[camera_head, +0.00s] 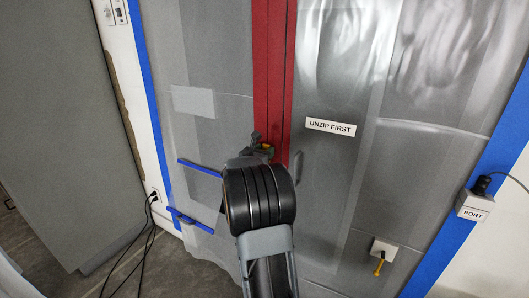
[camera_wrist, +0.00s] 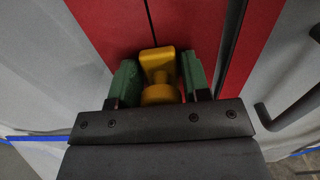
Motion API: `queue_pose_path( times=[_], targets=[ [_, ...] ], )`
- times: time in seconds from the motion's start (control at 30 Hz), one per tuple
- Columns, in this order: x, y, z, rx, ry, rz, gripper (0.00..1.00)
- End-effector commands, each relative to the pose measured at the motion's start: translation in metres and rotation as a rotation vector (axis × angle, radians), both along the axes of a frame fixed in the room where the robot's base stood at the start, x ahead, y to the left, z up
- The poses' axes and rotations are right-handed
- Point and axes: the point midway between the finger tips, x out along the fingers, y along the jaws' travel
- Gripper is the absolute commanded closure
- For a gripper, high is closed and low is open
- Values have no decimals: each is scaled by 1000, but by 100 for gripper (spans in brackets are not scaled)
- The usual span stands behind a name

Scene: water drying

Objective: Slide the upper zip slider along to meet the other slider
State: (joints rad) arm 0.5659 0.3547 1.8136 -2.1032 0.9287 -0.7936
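A red zip strip (camera_head: 272,60) runs down the grey plastic sheet, with a dark zip line along it. It also fills the upper middle of the wrist view (camera_wrist: 195,25). A yellow zip slider (camera_wrist: 158,65) sits on this strip, and a small part of it shows in the head view (camera_head: 267,147). My gripper (camera_wrist: 160,82) has its green-padded fingers on both sides of the yellow slider, close against it, and appears shut on it. It also shows in the head view (camera_head: 260,146). My arm hides the lower strip, and no second slider is visible.
A label "UNZIP FIRST" (camera_head: 330,127) is right of the strip. A dark handle (camera_wrist: 290,110) is close to the right of my gripper. A box marked "PORT" (camera_head: 474,206) and a plate with a yellow piece (camera_head: 383,249) are farther right. Black cables (camera_head: 147,222) hang at left.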

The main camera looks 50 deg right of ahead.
Motion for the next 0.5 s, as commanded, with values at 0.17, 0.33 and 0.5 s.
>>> queue_pose_path(
  times=[0.17,0.33,0.5],
  targets=[
    [0,0,0,-1,-1,-1,40],
    [0,0,0,-1,-1,-1,40],
    [-1,7,0,-1,-1,1,40]
  ],
)
